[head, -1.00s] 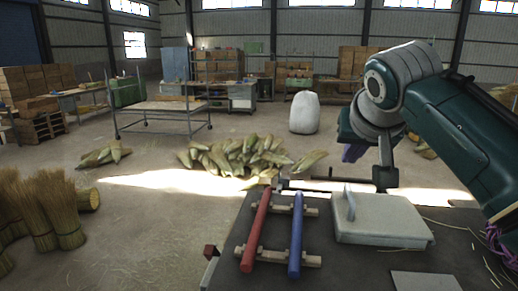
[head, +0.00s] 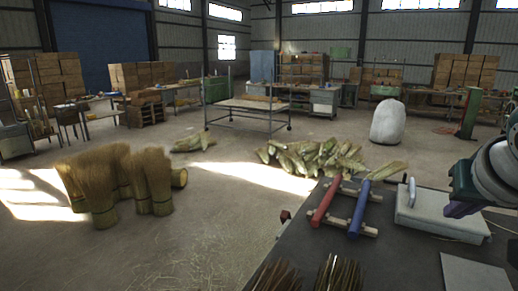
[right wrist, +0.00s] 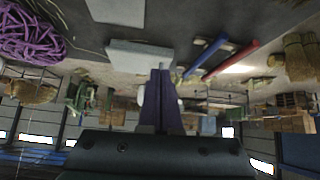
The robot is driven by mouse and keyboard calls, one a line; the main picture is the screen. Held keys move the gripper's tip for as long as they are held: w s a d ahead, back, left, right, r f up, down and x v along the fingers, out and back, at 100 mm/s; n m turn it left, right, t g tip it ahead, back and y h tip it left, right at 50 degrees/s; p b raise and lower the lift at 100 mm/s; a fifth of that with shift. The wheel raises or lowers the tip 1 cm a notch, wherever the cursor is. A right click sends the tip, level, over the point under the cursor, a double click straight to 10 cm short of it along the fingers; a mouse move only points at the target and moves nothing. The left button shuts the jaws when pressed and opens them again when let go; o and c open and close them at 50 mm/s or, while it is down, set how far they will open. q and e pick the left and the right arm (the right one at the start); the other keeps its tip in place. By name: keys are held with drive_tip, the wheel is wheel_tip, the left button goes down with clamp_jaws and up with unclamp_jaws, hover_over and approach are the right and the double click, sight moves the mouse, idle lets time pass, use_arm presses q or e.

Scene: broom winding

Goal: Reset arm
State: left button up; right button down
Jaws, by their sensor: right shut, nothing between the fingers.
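My right gripper (head: 462,208) is at the right edge of the head view, its purple fingers low beside the pale flat box (head: 440,210) on the dark table. In the right wrist view, which looks upside down, the two purple fingers (right wrist: 160,82) are together with nothing between them. The pale box also shows there, behind the fingertips (right wrist: 135,52). Most of my right arm is cut off by the head view's edge. My left gripper is not in view.
On the dark table (head: 395,258) lie a red rod (head: 326,203) and a blue rod (head: 359,213) on wooden supports. Purple rope (right wrist: 30,32) shows in the right wrist view. Straw bundles (head: 150,180) stand on the floor at left, husks (head: 315,157) beyond the table. Open floor lies between.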

drive_tip(key=s+a+f+n+g+y, duration=0.1)
drive_tip(key=s+a+f+n, duration=0.2)
drive_tip(key=s, duration=0.6)
drive_tip(key=s+a+f+n+g+y, duration=0.2)
drive_tip(key=s+a, duration=0.3)
drive_tip(key=s, duration=0.5)
drive_tip(key=s+a+f+n+g+y, duration=0.1)
drive_tip(key=s+a+f+n, duration=0.15)
drive_tip(key=s, duration=0.65)
wheel_tip(320, 180, up, 14)
drive_tip(key=p, duration=1.3)
drive_tip(key=shift+w+a+f+m+p, duration=0.25)
drive_tip(key=shift+w+a+m+p, duration=0.1)
drive_tip(key=shift+a, duration=0.05)
